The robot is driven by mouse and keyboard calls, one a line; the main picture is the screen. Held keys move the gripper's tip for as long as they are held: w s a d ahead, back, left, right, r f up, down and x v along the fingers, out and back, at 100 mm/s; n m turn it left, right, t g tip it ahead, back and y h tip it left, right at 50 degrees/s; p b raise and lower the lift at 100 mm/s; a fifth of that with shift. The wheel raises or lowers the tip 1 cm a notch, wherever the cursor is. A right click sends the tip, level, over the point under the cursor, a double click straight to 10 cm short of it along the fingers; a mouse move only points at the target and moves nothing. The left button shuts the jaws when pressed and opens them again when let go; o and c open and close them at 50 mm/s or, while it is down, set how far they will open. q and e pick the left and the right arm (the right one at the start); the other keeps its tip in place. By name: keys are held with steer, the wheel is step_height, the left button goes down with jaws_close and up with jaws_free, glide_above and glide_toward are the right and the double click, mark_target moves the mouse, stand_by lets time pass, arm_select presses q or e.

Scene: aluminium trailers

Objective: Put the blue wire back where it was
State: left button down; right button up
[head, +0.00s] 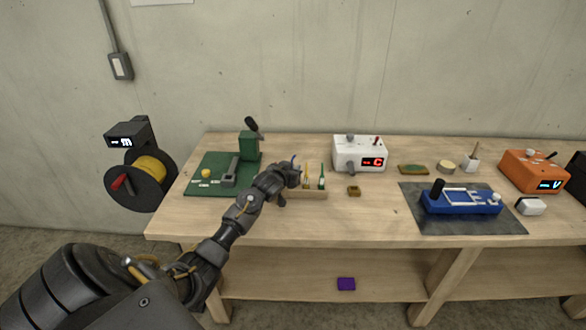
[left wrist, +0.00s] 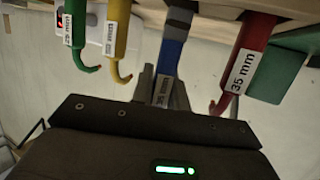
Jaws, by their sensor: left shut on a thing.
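The blue wire (left wrist: 172,55) hangs between the fingers of my left gripper (left wrist: 165,82) in the left wrist view, with a white label near its lower part. The gripper is shut on it. In the head view my left gripper (head: 291,176) is at the left end of a small wooden rack (head: 312,194); a bit of blue (head: 294,159) shows above it. The wrist view shows a red wire (left wrist: 246,55) labelled 35 mm on the right, and yellow (left wrist: 117,35) and green (left wrist: 76,30) wires on the left. Whether the blue wire touches the rack is unclear. My right gripper is out of view.
A green crimping press (head: 248,146) stands left of the rack. A white device (head: 358,154) with a red display is behind it. A small brass block (head: 354,190) lies to the right. A blue tool (head: 462,201) sits on a dark mat (head: 415,212). The front of the bench is clear.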

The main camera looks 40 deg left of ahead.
arm_select(q)
steer(key=shift+f, duration=0.15)
steer(key=c, duration=1.4)
jaws_free()
steer(key=shift+o, duration=0.2)
steer(key=shift+r, duration=0.3)
steer(key=v, duration=1.2)
steer(key=shift+r+b, duration=0.35)
steer(key=shift+b, duration=0.1)
